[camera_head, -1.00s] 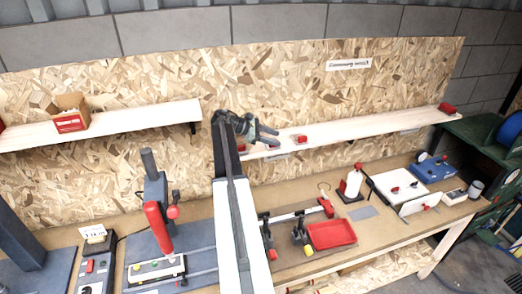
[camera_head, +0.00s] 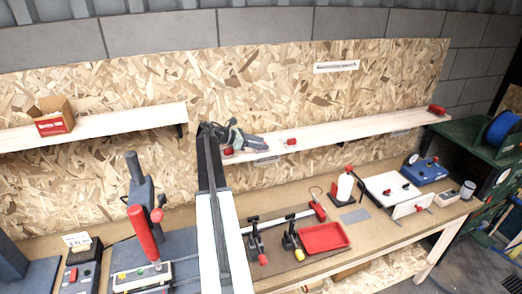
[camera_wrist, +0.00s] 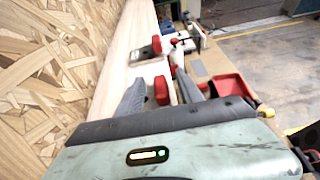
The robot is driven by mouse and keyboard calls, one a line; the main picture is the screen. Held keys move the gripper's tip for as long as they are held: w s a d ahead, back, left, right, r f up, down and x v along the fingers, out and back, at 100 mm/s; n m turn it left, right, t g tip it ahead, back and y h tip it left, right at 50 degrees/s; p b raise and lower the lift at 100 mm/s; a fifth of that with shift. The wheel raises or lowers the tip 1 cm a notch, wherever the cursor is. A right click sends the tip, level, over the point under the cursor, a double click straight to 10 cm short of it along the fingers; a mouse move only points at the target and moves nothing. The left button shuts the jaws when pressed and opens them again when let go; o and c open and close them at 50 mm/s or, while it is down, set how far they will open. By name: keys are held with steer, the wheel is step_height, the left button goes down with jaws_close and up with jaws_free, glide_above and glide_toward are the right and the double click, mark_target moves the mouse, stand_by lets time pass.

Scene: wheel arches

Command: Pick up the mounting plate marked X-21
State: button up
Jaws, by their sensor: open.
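My gripper (camera_head: 256,142) is over the left-middle part of the wall shelf in the head view, fingers pointing right. In the wrist view my gripper (camera_wrist: 160,92) is open, with a finger on each side of a small red part (camera_wrist: 161,90). I cannot tell whether they touch it. Another red part on a dark base (camera_wrist: 152,47) lies farther along the shelf; a red part on the shelf (camera_head: 290,142) shows right of my gripper in the head view. No X-21 marking is readable, so I cannot tell which thing is the mounting plate.
The pale shelf (camera_head: 350,129) runs along the chipboard wall (camera_head: 270,85). Below, the workbench (camera_head: 375,230) holds a red tray (camera_head: 324,237), clamps, a flat grey plate (camera_head: 355,216) and a blue device (camera_head: 428,170). A cardboard box (camera_head: 54,115) stands on the left shelf.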

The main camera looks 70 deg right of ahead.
steer(key=x, duration=0.3)
steer(key=shift+f+b, duration=0.1)
steer(key=shift+b, duration=0.3)
jaws_close()
steer(key=shift+r+p, duration=0.6)
step_height(320, 180, up, 3)
steer(key=p, duration=0.3)
steer(key=s+a+r+p, duration=0.1)
steer(key=s+a, duration=0.8)
steer(key=a, duration=0.3)
steer(key=shift+s+a, duration=0.35)
steer(key=shift+s, duration=0.05)
